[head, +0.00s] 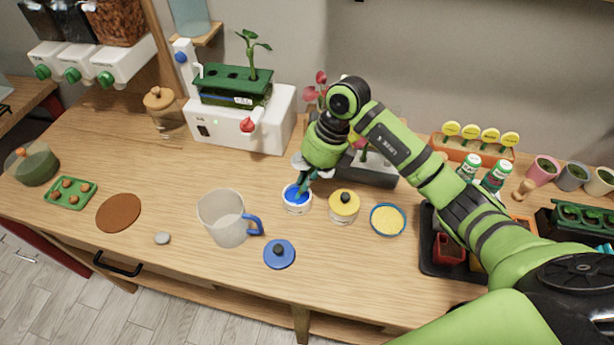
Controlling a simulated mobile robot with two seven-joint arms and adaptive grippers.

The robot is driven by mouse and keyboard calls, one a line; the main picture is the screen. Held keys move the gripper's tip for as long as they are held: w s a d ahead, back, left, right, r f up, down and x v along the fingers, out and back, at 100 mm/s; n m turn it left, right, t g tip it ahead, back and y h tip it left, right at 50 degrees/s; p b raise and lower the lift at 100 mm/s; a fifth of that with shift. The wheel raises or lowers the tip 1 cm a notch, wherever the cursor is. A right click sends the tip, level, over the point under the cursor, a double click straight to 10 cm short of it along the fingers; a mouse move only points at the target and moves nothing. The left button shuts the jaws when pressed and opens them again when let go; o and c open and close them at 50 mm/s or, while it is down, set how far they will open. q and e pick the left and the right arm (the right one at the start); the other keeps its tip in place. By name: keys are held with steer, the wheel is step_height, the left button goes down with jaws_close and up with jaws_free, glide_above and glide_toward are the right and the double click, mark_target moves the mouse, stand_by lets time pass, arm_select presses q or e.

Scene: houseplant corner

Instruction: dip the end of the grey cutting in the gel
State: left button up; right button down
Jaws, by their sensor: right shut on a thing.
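The blue gel (293,193) fills a small open white pot (298,209) near the middle of the worktop. My right gripper (301,181) points down over this pot, its tips at or just above the gel. It is shut on a thin greyish-green piece, which looks like the grey cutting, mostly hidden by the fingers. I cannot tell whether its end touches the gel. My left gripper is not in view.
A blue lid (279,254) and a clear jug (222,218) stand in front and left.

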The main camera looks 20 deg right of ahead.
steer(key=shift+s+f, duration=0.1)
stand_by(0.3)
steer(key=shift+r+p, duration=0.7)
steer(key=shift+r, duration=0.15)
steer(key=shift+r+p, duration=1.7)
steer(key=shift+r, duration=1)
